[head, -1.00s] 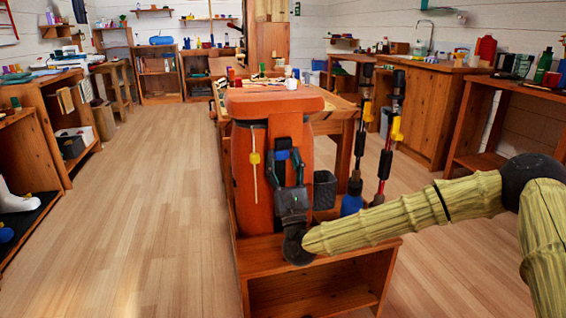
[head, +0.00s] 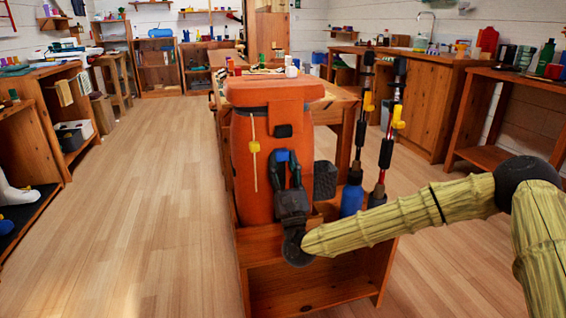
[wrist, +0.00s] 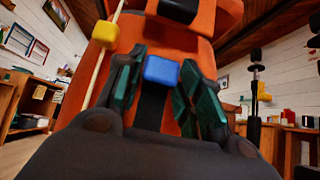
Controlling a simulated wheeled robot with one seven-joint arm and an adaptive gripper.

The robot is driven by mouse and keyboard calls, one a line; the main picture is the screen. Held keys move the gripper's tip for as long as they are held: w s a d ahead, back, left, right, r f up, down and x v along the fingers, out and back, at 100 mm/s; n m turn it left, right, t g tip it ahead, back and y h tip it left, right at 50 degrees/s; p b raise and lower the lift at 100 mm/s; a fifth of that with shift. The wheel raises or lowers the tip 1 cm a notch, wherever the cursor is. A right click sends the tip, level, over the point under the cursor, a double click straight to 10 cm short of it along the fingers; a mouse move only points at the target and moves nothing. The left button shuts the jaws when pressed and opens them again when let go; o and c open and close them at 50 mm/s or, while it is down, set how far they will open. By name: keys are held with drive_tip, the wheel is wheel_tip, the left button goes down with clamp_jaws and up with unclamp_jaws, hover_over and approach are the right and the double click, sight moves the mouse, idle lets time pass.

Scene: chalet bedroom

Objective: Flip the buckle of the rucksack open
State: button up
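The orange rucksack (head: 255,185) stands upright on a wooden bench. A black buckle piece (head: 283,131) sits on its front below the lid, and shows at the top of the wrist view (wrist: 178,10). A blue buckle piece (head: 282,155) is lower down, above a dark strap (wrist: 150,108). Orange cloth shows between the two pieces. My gripper (head: 284,163) is in front of the rucksack. In the wrist view its fingers (wrist: 158,67) are apart, one on each side of the blue piece (wrist: 161,71). I cannot tell whether they touch it.
A yellow toggle on a cord (head: 254,147) hangs left of my gripper. A dark side pocket (head: 325,180) is on the right. Two poles, one with a blue base (head: 352,200), stand right of the rucksack. A table (head: 335,105) is behind. The floor at left is clear.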

drive_tip(key=o, duration=0.4)
drive_tip(key=shift+f, duration=0.1)
drive_tip(key=v, duration=1.2)
drive_tip(key=shift+f, duration=0.15)
